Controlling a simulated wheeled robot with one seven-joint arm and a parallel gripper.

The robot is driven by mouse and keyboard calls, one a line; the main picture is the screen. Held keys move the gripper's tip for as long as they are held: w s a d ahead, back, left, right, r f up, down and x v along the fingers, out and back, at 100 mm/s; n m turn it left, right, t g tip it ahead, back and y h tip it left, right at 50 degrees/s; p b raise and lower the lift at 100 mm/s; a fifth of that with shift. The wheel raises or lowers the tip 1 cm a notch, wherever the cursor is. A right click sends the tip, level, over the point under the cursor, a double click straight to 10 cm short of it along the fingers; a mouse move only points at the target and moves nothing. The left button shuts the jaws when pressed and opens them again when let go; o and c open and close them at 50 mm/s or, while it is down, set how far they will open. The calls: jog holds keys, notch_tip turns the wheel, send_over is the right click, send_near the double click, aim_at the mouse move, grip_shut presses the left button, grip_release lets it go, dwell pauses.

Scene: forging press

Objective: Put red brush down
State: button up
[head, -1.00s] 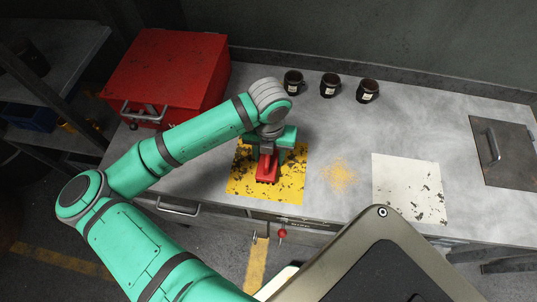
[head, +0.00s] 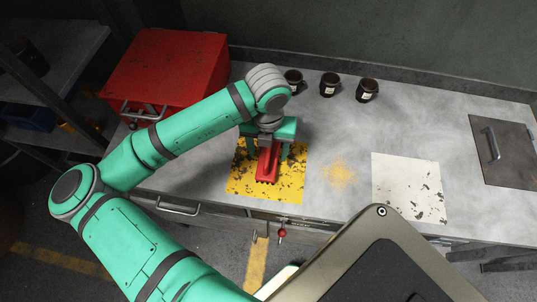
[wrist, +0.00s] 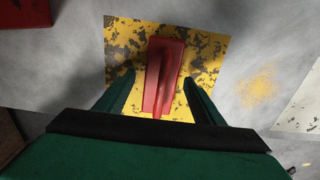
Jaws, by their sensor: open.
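The red brush (head: 268,162) lies on the yellow, worn square (head: 238,186) on the grey workbench. In the wrist view the red brush (wrist: 162,75) lies between my two spread fingers, with a gap visible on each side. The yellow square also shows in the wrist view (wrist: 121,50). My gripper (head: 270,140) is open above the brush, and its fingers also show in the wrist view (wrist: 157,95). The near end of the brush is partly hidden by my gripper body in the wrist view.
A red toolbox (head: 165,70) stands at the back left. Three dark mugs, one of them here (head: 329,84), stand along the back. A white worn square (head: 408,187) and a metal plate with a handle (head: 507,150) lie to the right. Yellow powder (head: 340,173) lies between the squares.

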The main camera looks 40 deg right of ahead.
notch_tip(320, 180, up, 8)
jog(key=shift+w+a+f, duration=0.15)
jog(key=shift+w+f, duration=0.05)
jog(key=shift+w, duration=0.05)
dwell(0.4)
